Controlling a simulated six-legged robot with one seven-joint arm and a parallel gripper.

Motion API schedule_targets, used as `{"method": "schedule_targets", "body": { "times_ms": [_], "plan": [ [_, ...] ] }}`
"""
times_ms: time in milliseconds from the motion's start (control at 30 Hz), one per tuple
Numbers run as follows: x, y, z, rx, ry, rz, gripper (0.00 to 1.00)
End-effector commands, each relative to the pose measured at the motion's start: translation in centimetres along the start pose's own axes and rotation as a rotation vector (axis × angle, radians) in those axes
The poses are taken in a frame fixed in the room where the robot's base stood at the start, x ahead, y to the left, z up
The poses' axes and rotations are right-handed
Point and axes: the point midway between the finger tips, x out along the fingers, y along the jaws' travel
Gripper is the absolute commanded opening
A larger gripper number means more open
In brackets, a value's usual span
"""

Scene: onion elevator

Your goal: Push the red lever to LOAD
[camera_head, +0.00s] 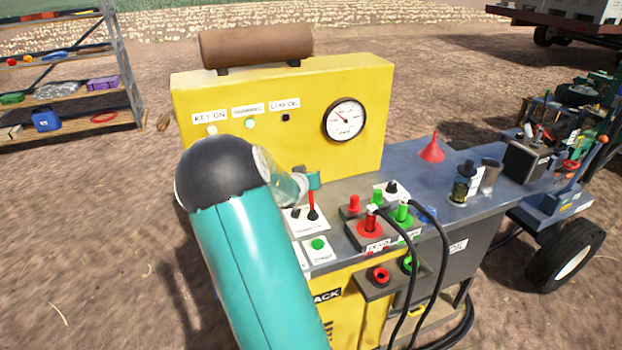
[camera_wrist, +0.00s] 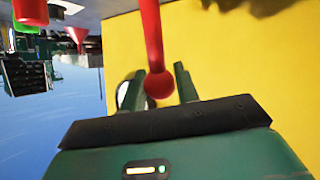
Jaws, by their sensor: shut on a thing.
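The red lever (camera_head: 311,200) stands on a white plate on the machine's console, with a dark lever close to its right. My gripper (camera_head: 314,180) is at the top of this lever and hides its knob in the head view. In the wrist view, the lever's red shaft (camera_wrist: 152,35) ends in a round knob between the two green fingers of my gripper (camera_wrist: 165,86). The gripper is shut on the knob. The writing on the white plate is too small to read, so the LOAD mark cannot be made out.
A green button (camera_head: 318,244) is in front. The yellow panel (camera_head: 280,150) with a gauge (camera_head: 344,120) rises behind. A red funnel (camera_head: 432,149) and bottles stand on the grey bench at right.

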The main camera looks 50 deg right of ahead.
Motion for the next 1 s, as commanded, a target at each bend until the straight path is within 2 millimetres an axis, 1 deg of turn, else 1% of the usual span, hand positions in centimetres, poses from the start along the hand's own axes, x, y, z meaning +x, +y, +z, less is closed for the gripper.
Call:
{"method": "schedule_targets", "body": {
  "times_ms": [200,667,700,767,800,1000],
  "plan": [
    [0.52,-0.43,-0.13,0.002,0.004,0.0,0.0],
    [0.69,-0.6,-0.08,0.001,0.003,-0.001,0.0],
    [0.7,-0.61,-0.08,0.001,0.003,-0.001,0.32],
    [0.72,-0.62,-0.07,0.001,0.003,-0.001,0.44],
    [0.74,-0.61,-0.08,0.001,0.003,-0.001,0.52],
    [0.81,-0.56,-0.12,0.002,0.003,0.0,0.52]
  ]
}}
